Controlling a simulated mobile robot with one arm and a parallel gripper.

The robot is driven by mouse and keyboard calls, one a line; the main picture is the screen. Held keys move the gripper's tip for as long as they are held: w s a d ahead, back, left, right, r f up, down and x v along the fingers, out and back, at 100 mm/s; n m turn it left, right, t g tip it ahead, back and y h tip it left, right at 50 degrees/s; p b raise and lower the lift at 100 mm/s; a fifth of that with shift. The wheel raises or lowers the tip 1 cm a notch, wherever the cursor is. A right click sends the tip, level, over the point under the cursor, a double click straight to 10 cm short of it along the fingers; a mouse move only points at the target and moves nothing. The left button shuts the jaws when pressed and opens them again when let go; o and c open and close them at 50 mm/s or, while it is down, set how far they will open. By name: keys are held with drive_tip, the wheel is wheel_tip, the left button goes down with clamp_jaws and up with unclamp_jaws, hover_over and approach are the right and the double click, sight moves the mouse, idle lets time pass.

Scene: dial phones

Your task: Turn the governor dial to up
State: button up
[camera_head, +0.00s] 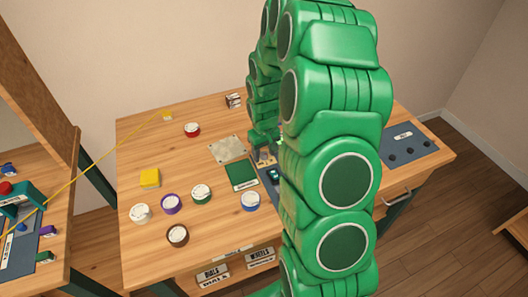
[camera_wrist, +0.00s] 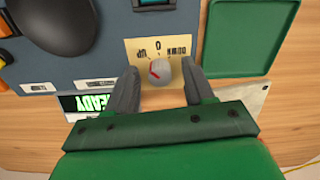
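In the wrist view the governor dial is a small round grey knob (camera_wrist: 160,74) with a red pointer mark. It sits at the edge of a beige plate (camera_wrist: 133,44) whose upside-down lettering reads UP at left, 0 in the middle and DOWN at right. The red mark lies on the knob's left side, slanting toward the upper left; its exact setting is hard to read. My gripper (camera_wrist: 160,70) is open, its two dark fingers on either side of the knob with visible gaps. In the head view my green arm hides most of the panel and the dial.
A green tray (camera_wrist: 251,73) lies right of the dial in the wrist view. A lit READY display (camera_wrist: 90,103) and a dark rounded object (camera_wrist: 50,22) are at left. On the wooden table (camera_head: 150,245) are several round coloured dials and a yellow block (camera_head: 150,178).

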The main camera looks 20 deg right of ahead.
sight(264, 154)
drive_tip(key=shift+r, duration=0.15)
wheel_tip(264, 154, up, 7)
drive_tip(key=shift+r, duration=0.25)
idle(0.4)
drive_tip(key=shift+s+a+r, duration=0.15)
drive_tip(key=shift+s+r, duration=0.1)
drive_tip(key=shift+r, duration=0.05)
drive_tip(key=s+a+r, duration=0.6)
drive_tip(key=s+r, duration=0.5)
drive_tip(key=s, duration=0.2)
drive_tip(key=s+a+r+g, duration=0.1)
drive_tip(key=s+a+r, duration=0.1)
drive_tip(key=s, duration=0.8)
drive_tip(key=s+a+r+m, duration=0.1)
drive_tip(key=s+r, duration=0.3)
drive_tip(key=s, duration=0.7)
drive_tip(key=shift+a+g, duration=0.4)
drive_tip(key=shift+a, duration=0.2)
drive_tip(key=shift+c, duration=0.4)
